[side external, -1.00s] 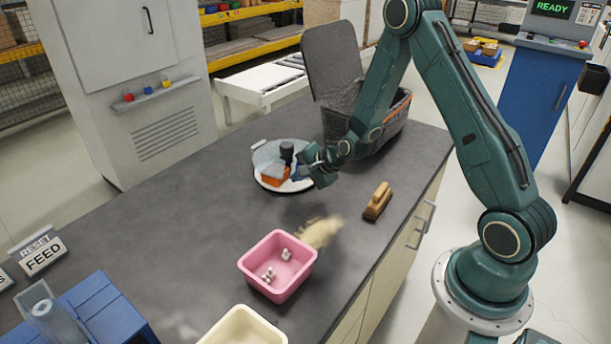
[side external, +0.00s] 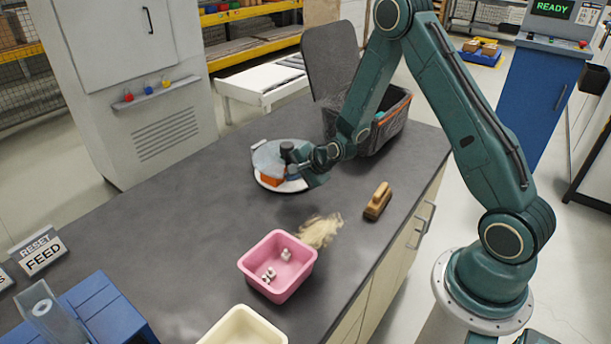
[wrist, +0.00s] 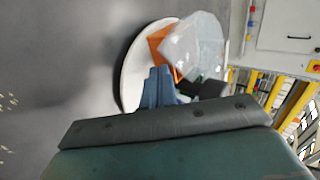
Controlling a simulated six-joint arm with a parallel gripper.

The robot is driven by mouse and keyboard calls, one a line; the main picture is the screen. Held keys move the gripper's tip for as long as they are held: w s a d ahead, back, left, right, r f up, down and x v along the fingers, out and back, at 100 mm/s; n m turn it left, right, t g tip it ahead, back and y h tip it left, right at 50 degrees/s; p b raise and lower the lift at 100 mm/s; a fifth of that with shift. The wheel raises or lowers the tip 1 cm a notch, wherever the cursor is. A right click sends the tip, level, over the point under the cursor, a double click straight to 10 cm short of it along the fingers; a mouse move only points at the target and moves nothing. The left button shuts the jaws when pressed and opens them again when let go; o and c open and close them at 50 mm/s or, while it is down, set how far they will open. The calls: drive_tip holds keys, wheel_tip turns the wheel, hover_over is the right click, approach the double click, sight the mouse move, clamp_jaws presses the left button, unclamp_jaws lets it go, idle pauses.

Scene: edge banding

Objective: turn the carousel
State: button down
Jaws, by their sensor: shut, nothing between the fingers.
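The carousel (side external: 262,181) is a round white disc on the dark bench, with an orange block (side external: 271,180), a clear piece (side external: 268,157) and a dark upright knob (side external: 286,149) on it. In the wrist view the carousel's white rim (wrist: 134,68) shows beyond the fingers, with the orange block (wrist: 158,42) and the clear piece (wrist: 196,45). My gripper (side external: 297,170) is at the right side of the carousel, close to the knob. Its blue fingers (wrist: 159,80) are together and empty in the wrist view. I cannot tell whether they touch the carousel.
A black bin (side external: 375,130) with a raised lid stands behind my wrist. A brush (side external: 378,201), a pile of shavings (side external: 320,230), a pink tray (side external: 278,265) and a cream tray (side external: 243,328) lie toward the front. The bench left of the carousel is clear.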

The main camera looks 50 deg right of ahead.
drive_tip(key=shift+w+a+m, duration=0.1)
drive_tip(key=shift+m, duration=0.2)
idle(0.4)
drive_tip(key=shift+s, duration=0.8)
drive_tip(key=s, duration=0.2)
drive_tip(key=shift+s+r, duration=0.25)
drive_tip(key=shift+s, duration=0.15)
drive_tip(key=v, duration=0.9)
drive_tip(key=shift+s+a, duration=0.2)
